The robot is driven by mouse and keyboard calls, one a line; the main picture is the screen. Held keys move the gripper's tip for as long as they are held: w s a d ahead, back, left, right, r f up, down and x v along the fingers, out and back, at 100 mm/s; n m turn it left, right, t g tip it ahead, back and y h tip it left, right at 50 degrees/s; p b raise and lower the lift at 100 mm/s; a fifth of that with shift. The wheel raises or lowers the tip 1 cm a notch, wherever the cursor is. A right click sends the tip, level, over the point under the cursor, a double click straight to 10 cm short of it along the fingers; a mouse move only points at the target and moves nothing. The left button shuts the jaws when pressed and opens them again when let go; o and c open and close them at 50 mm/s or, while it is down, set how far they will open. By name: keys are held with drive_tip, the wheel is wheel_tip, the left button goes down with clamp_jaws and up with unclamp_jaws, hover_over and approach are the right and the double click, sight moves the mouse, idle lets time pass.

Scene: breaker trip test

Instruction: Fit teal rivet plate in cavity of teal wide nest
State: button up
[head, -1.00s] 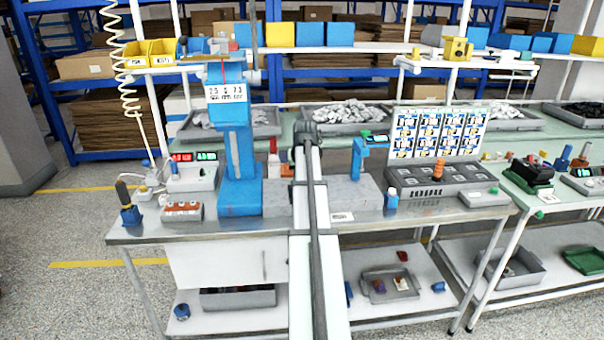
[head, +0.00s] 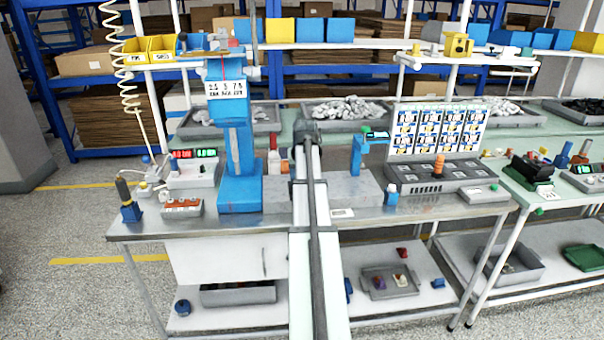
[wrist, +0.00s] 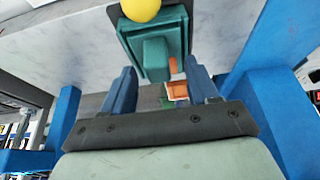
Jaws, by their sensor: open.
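In the wrist view a teal block with a dark rim (wrist: 180,28) lies just beyond my fingertips, with a smaller raised teal piece (wrist: 155,58) on its near side. I cannot tell which of these is the rivet plate and which is the wide nest, or whether one sits in the other. My gripper (wrist: 163,72) has its two blue fingers apart, one on either side below the raised teal piece, with no clear contact. In the head view my arm hides the gripper and the teal parts.
A yellow round knob (wrist: 140,8) stands at the teal block's far side. A small orange part (wrist: 177,90) shows between the fingers. A blue column press (head: 238,150) stands left of my arm and a small blue stand (head: 357,157) right of it. The bench front (head: 240,226) is clear.

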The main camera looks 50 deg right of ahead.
drive_tip(key=v, duration=1.3)
drive_tip(key=shift+r, duration=0.4)
drive_tip(key=shift+s+a, duration=0.1)
drive_tip(key=shift+a, duration=0.05)
drive_tip(key=w+a+f+n+g+y, duration=0.1)
drive_tip(key=a+f+n, duration=0.1)
drive_tip(key=a+f, duration=1.15)
drive_tip(key=a+f+n+g+y, duration=0.2)
drive_tip(key=a+f, duration=0.8)
drive_tip(key=f, duration=0.7)
drive_tip(key=w+a+f+n+g+y, duration=0.1)
drive_tip(key=a+f+n, duration=0.1)
drive_tip(key=a+f, duration=1.1)
drive_tip(key=s+a+f+n+g, duration=0.1)
drive_tip(key=s+a+f+g, duration=0.1)
drive_tip(key=s+a+f, duration=0.5)
drive_tip(key=s+a+f+g, duration=0.1)
drive_tip(key=s+a+f, duration=0.3)
drive_tip(key=f, duration=0.5)
drive_tip(key=s+a+f+n+g, duration=0.1)
drive_tip(key=s+a+f, duration=0.2)
drive_tip(key=s, duration=0.6)
drive_tip(key=s+a+f+n+g, duration=0.1)
drive_tip(key=s+a+f, duration=0.3)
drive_tip(key=s, duration=0.5)
wheel_tip(320, 180, down, 3)
drive_tip(key=shift+r+g+h, duration=0.2)
drive_tip(key=shift+g+h, duration=0.2)
drive_tip(key=shift+g, duration=0.1)
